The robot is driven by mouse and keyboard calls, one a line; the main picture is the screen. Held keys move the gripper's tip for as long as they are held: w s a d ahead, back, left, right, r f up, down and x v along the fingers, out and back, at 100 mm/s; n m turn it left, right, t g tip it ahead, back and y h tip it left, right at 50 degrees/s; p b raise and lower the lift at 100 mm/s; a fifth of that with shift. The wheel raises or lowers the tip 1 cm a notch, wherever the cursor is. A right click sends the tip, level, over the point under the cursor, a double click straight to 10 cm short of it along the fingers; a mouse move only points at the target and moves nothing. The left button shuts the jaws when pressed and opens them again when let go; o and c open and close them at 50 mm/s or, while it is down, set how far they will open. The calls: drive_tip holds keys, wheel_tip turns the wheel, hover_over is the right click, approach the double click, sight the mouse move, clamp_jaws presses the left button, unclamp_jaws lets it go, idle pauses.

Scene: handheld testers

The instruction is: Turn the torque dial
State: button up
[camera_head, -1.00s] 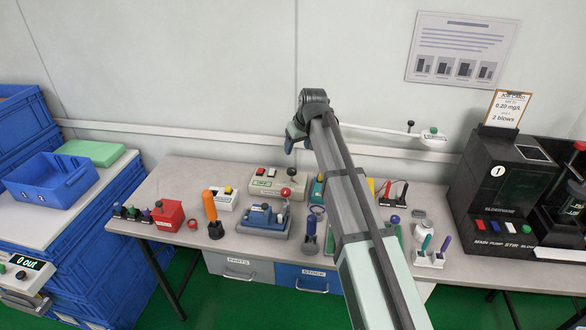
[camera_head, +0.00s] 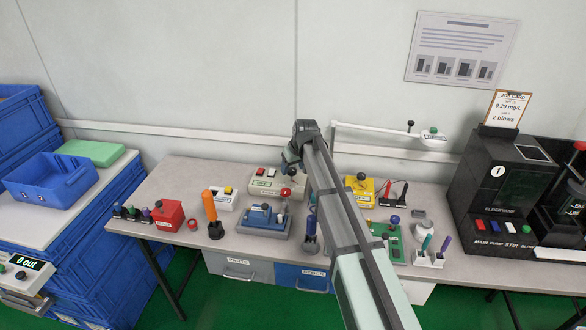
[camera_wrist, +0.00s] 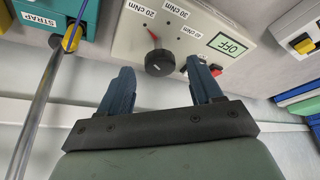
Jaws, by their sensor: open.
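The torque dial (camera_wrist: 159,63) is a round dark knob on a beige tester (camera_wrist: 128,40). In the wrist view a red pointer (camera_wrist: 152,35) shows above it among several cNm labels, and a display (camera_wrist: 228,44) reads OFF. In the head view the tester (camera_head: 262,186) stands at the back of the bench, partly hidden by my arm. My gripper (camera_wrist: 160,72) is open and empty, its blue fingers apart, with the dial showing between the fingertips. I cannot tell how far the tips are from it. In the head view my gripper (camera_head: 291,160) is above the tester's back.
A teal STRAP device (camera_wrist: 50,22) with a yellow part is left in the wrist view. A red knob (camera_wrist: 215,70) is close by the right finger. In the head view a blue device (camera_head: 263,222) sits in front and a yellow device (camera_head: 360,188) sits to the right.

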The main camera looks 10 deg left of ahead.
drive_tip(key=shift+w+a+f, duration=0.15)
drive_tip(key=shift+w+f, duration=0.05)
drive_tip(key=shift+f, duration=0.35)
drive_tip(key=shift+c, duration=0.2)
drive_tip(key=c, duration=1)
drive_tip(key=shift+m, duration=0.4)
drive_tip(key=m, duration=0.2)
drive_tip(key=m+h, duration=0.1)
drive_tip(key=m+t+h, duration=0.1)
drive_tip(key=m, duration=0.1)
drive_tip(key=shift+s+a+m, duration=0.1)
drive_tip(key=shift+a+m, duration=0.2)
drive_tip(key=m+h, duration=0.2)
drive_tip(key=m, duration=0.3)
drive_tip(key=shift+a, duration=0.15)
drive_tip(key=shift+m+g, duration=0.3)
drive_tip(key=shift+m, duration=0.1)
